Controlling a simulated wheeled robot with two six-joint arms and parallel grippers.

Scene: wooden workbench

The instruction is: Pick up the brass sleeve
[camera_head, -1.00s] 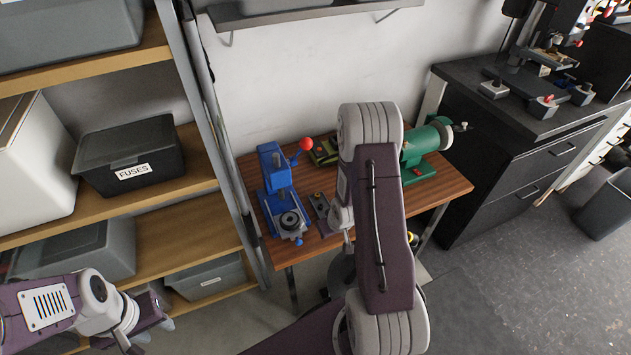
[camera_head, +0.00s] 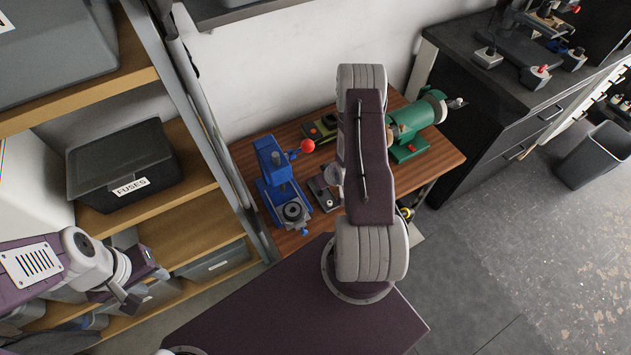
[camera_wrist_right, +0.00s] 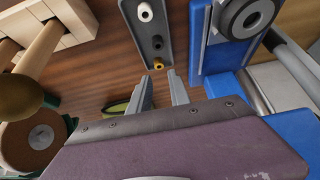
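The brass sleeve (camera_wrist_right: 158,64) is a small yellow ring in the right wrist view. In the head view my right arm hides this gripper, and the grey tray (camera_head: 322,196) shows beside the arm; the sleeve is too small to make out there. My left gripper (camera_head: 146,287) is open and empty near the shelves at the left.
A blue press (camera_head: 276,180) with a red-knobbed lever stands left of the tray; its base (camera_wrist_right: 222,60) is close by in the wrist view. A green machine (camera_head: 415,130) is at the bench's right. A wooden block with handled tools (camera_wrist_right: 58,18) is left of the tray.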

